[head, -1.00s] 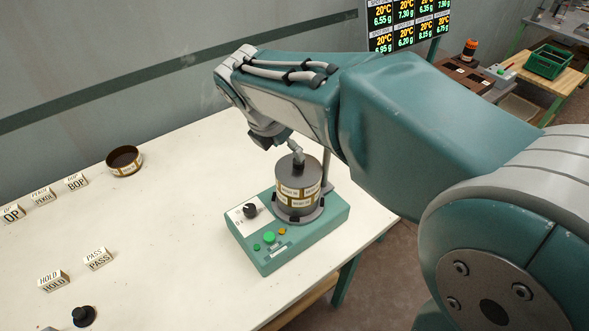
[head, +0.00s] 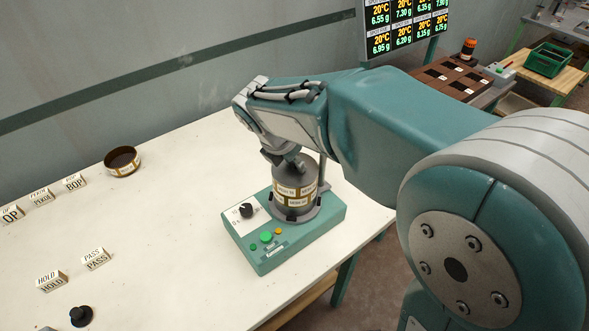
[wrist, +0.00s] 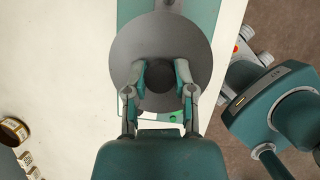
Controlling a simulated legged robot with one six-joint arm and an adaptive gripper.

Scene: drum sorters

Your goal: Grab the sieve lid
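The sieve lid is a dark grey disc (wrist: 160,28) with a round knob (wrist: 160,82) at its middle. It sits on top of a sieve stack (head: 296,194) with tan labels, on a green shaker base (head: 275,250). My gripper (wrist: 160,70) is over the lid, its two fingers apart on either side of the knob. A narrow gap seems to show between fingers and knob, but contact is hard to judge. In the head view my gripper (head: 288,160) is at the lid's top, and the wrist partly hides the lid and knob.
A thin upright post (head: 322,172) stands close behind the stack. An open brown pan (head: 122,161) is at the table's back left. Several label blocks, including PASS (head: 96,258) and HOLD (head: 51,281), stand at the left. The white table between is clear.

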